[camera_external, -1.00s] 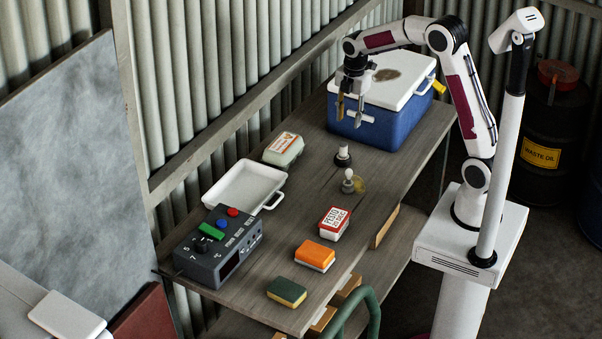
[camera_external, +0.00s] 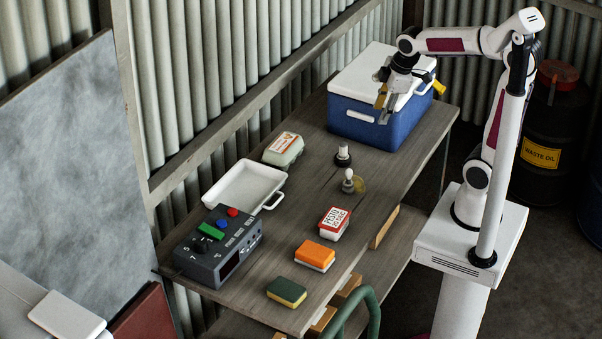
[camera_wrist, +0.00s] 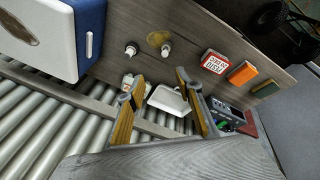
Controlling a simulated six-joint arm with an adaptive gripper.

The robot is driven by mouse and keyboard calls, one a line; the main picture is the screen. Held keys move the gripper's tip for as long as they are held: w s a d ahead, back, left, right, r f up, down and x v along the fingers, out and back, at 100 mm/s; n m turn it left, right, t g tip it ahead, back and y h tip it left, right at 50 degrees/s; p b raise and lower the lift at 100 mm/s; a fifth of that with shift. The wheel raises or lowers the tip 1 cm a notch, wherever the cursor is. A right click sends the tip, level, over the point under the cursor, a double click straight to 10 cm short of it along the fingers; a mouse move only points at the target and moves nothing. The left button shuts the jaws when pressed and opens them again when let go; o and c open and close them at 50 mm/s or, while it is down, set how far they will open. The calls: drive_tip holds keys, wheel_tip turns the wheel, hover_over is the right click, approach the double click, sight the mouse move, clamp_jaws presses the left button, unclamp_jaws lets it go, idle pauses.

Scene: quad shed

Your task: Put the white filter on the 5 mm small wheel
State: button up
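Two small fittings stand upright on the wooden bench. One has a dark round base and a white cylindrical top (camera_external: 343,151). The other, nearer the camera, has a grey base and a rounded white top (camera_external: 348,174). Both also show near the top middle of the wrist view, as a left one (camera_wrist: 131,50) and a right one (camera_wrist: 166,48). I cannot tell which is the white filter, and no 5 mm mark is readable. My gripper (camera_external: 384,108) hangs by the cooler's front. In the wrist view my gripper (camera_wrist: 160,80) has its fingers apart with nothing held.
A blue cooler with a white lid (camera_external: 350,118) stands at the bench's far end. An egg carton (camera_external: 283,150), white tray (camera_external: 225,187), control box (camera_external: 205,262), pesto tub (camera_external: 334,224), orange sponge (camera_external: 314,254) and green sponge (camera_external: 287,291) occupy the nearer bench. The corrugated wall runs along the left.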

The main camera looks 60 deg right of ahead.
drive_tip(key=s+a+m+t, duration=0.2)
drive_tip(key=s+m, duration=0.5)
drive_tip(key=s, duration=0.5)
drive_tip(key=shift+s+a+m, duration=0.25)
drive_tip(key=shift+a+m, duration=0.15)
drive_tip(key=shift+a, duration=0.35)
idle(0.5)
